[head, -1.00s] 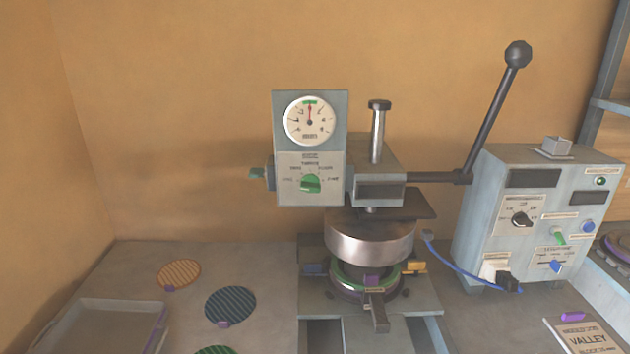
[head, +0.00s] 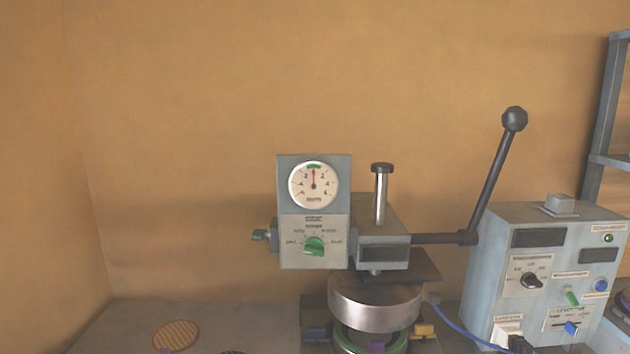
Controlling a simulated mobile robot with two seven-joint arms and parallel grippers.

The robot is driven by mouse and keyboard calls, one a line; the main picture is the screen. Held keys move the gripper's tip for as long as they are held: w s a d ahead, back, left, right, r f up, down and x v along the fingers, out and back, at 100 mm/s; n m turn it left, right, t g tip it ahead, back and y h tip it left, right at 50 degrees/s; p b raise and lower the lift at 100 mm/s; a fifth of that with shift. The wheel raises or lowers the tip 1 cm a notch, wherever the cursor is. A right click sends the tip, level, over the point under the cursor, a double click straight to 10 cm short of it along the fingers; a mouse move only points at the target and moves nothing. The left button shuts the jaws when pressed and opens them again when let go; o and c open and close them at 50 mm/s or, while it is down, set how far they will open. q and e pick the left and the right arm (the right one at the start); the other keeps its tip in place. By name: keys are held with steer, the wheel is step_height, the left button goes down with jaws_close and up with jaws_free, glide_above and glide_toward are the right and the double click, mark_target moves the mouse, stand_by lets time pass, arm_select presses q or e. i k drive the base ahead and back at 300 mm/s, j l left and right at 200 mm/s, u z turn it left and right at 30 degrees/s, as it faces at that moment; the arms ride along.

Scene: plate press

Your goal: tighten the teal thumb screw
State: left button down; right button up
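A small green-teal thumb screw (head: 261,235) sticks out from the left side of the press's gauge box (head: 314,211). It is small in the view, so how tight it sits cannot be told. The round dial (head: 314,184) on the box has its red needle pointing straight up, at a green mark. A green knob (head: 314,247) sits on the panel below the dial. Neither of my grippers is in the head view.
A long black lever (head: 491,170) rises on the press's right. A grey control box (head: 541,255) with knobs and a blue cable (head: 462,330) stands at right. An orange striped disc (head: 176,336) lies on the bench. The space left of the thumb screw is clear.

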mark_target(258, 234)
steer(key=j+z, duration=0.1)
steer(key=j, duration=0.3)
steer(key=k+j+z, duration=0.15)
steer(key=j, duration=0.25)
steer(key=j+z, duration=0.1)
steer(key=j, duration=0.3)
steer(key=k+j+z, duration=0.15)
steer(key=j, duration=0.25)
